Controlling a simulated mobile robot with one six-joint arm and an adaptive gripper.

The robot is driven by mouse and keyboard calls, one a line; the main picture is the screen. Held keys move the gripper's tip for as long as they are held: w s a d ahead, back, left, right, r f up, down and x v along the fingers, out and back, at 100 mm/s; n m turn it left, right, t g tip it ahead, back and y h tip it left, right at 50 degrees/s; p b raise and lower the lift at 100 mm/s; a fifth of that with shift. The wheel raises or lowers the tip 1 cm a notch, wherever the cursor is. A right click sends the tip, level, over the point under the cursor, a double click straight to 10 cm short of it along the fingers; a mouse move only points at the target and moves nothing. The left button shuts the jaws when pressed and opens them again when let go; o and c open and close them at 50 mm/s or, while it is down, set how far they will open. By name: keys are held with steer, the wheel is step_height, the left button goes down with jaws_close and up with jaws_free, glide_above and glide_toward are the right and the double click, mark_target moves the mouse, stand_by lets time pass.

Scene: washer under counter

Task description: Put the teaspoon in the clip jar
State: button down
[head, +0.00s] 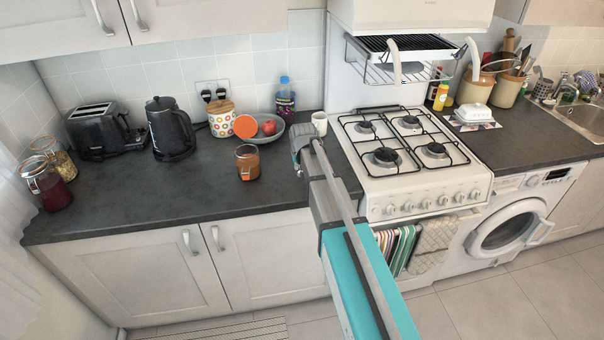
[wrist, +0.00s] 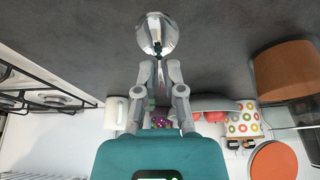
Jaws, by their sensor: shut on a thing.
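My gripper (wrist: 160,65) is shut on the teaspoon (wrist: 157,35), whose shiny bowl sticks out past the fingertips above the dark worktop. In the head view my gripper (head: 300,148) is over the worktop, left of the hob; the spoon is hard to make out there. The clip jar (head: 247,163), with brownish-orange contents, stands on the worktop to the left of my gripper. An orange disc (head: 246,126), seemingly its raised lid, shows above and behind it. In the wrist view the jar (wrist: 284,70) is at the right, apart from the spoon.
A white mug (head: 320,123) stands just behind my gripper. A grey bowl with fruit (head: 269,128) and a dotted canister (head: 221,118) are behind the jar. A kettle (head: 170,128), a toaster (head: 100,130) and two closed jars (head: 46,185) stand left. The front left worktop is clear.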

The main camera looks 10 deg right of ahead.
steer(key=shift+w+f+b, duration=0.15)
steer(key=shift+f+b, duration=1.3)
steer(key=shift+f, duration=0.25)
steer(key=shift+f+b, duration=0.3)
steer(key=c, duration=0.7)
jaws_free()
steer(key=shift+r, duration=0.1)
steer(key=shift+c, duration=0.2)
steer(key=shift+r, duration=0.1)
steer(key=shift+r+p, duration=0.3)
steer(key=shift+p, duration=0.2)
steer(key=p+v, duration=1)
steer(key=v, duration=0.1)
steer(key=shift+r+p, duration=0.35)
steer(key=shift+p, duration=0.05)
steer(key=shift+s, duration=0.2)
